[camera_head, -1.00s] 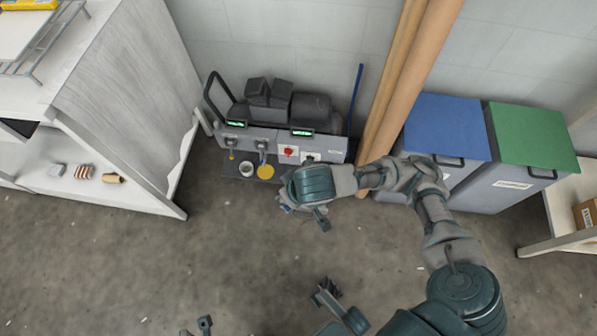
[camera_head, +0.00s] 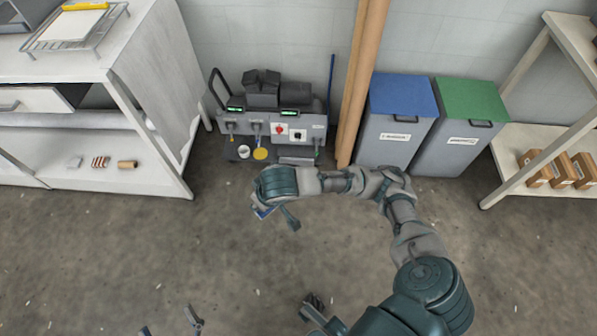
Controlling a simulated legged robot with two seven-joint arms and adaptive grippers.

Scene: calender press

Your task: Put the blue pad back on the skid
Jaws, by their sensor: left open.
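My right arm reaches in from the lower right. Its gripper (camera_head: 277,211) hangs over the floor in front of the grey machine (camera_head: 270,122), seen from behind its wrist. A small blue piece (camera_head: 262,213), perhaps the blue pad, shows at its lower left side. The wrist hides most of it, so I cannot tell whether the fingers grip it. The machine stands on a low dark base, perhaps the skid (camera_head: 232,157), against the wall. A yellow disc (camera_head: 261,154) and a white round piece (camera_head: 243,151) show low at its front. My left gripper (camera_head: 170,324) is open at the bottom edge, partly cut off.
A white shelf unit (camera_head: 110,150) stands left, holding small items. Brown poles (camera_head: 362,75), a blue-lidded bin (camera_head: 395,125) and a green-lidded bin (camera_head: 465,125) stand right of the machine. A rack (camera_head: 520,140) with cartons is far right. The middle floor is clear.

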